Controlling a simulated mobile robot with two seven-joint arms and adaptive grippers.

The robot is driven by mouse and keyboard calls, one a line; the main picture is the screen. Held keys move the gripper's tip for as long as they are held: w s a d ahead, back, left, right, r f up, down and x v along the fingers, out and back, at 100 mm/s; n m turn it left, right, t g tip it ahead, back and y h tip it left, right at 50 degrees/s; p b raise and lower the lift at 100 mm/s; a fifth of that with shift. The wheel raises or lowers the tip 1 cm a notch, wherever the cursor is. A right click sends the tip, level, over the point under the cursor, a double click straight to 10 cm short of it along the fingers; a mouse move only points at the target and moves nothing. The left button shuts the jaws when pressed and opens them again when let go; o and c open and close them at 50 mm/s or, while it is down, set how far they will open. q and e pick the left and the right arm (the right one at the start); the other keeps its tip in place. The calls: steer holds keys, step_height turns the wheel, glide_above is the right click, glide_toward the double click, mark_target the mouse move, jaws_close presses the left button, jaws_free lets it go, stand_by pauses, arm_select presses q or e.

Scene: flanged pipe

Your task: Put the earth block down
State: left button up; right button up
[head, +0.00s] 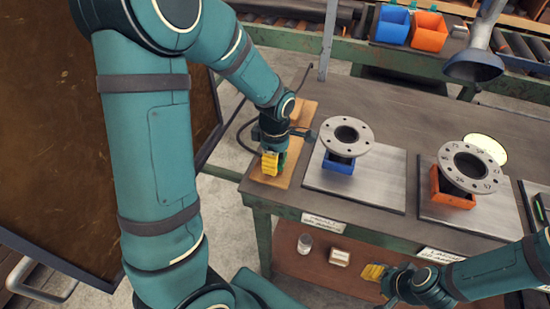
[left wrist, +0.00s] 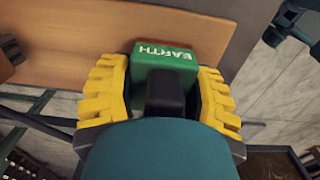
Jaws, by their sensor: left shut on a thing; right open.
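The green earth block (left wrist: 164,66), with white "EARTH" lettering, sits between the yellow fingers of my left gripper (left wrist: 162,92). In the head view, my left gripper (head: 272,163) points down over the wooden board (head: 291,143) at the table's left end. A little green of the block (head: 282,160) shows beside the fingers. The left gripper is shut on the block. I cannot tell whether the block touches the board. My right gripper (head: 375,272) is open and empty at the lower right, in front of the table and away from the board.
A grey flange (head: 347,126) sits on a blue support (head: 338,163) on a metal plate (head: 345,190), right of the board. Another flange (head: 470,157) sits on an orange support (head: 451,197). A dark cable lies near the board. A lamp (head: 473,66) hangs at the upper right.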

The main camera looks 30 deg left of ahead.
arm_select(q)
steer(key=shift+f, duration=0.1)
steer(key=o, duration=1.3)
step_height(320, 180, up, 11)
steer(key=p, duration=0.3)
steer(key=shift+r, duration=0.6)
steer(key=shift+s, duration=0.1)
